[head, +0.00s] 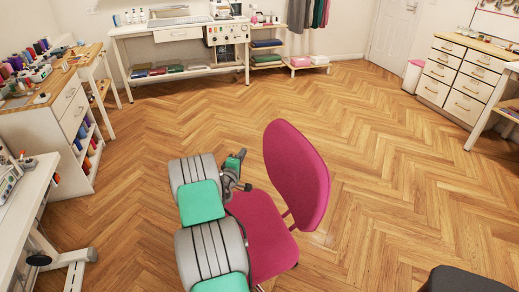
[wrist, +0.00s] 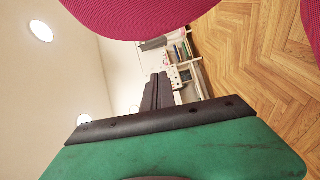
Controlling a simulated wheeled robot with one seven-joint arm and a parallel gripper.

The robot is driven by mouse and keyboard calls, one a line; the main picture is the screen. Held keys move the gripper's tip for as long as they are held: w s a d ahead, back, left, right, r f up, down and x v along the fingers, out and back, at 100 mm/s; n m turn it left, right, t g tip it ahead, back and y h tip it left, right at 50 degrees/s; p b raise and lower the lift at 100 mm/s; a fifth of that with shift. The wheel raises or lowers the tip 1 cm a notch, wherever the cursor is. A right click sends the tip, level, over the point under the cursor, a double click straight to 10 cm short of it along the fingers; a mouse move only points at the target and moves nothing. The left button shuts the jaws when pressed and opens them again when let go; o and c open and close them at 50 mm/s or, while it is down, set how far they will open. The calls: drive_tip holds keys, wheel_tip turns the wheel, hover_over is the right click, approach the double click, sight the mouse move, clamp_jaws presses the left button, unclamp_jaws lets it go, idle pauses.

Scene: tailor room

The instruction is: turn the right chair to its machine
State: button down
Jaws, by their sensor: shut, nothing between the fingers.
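A magenta chair (head: 297,175) stands in the lower middle of the head view. Its upright backrest is on the right and its seat (head: 257,232) on the left, partly hidden by my arm. My gripper (head: 240,178) is shut and empty, beside the backrest's left side and above the seat; I cannot tell whether it touches the chair. In the wrist view, magenta upholstery (wrist: 140,15) fills the top, close to the camera, and more shows at the right edge. A machine (head: 8,180) on a white table is cut off at the left edge.
The white table (head: 30,205) and its leg stand left of my arm. A dark rounded object (head: 465,280), perhaps another seat, is cut off at the lower right. A drawer cabinet (head: 462,80) stands at the right wall. The wooden floor (head: 390,180) right of the chair is clear.

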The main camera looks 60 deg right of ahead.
drive_tip(key=s+d+p, duration=0.2)
drive_tip(key=d, duration=0.9)
drive_tip(key=shift+d+f, duration=0.3)
drive_tip(key=shift+f, duration=0.05)
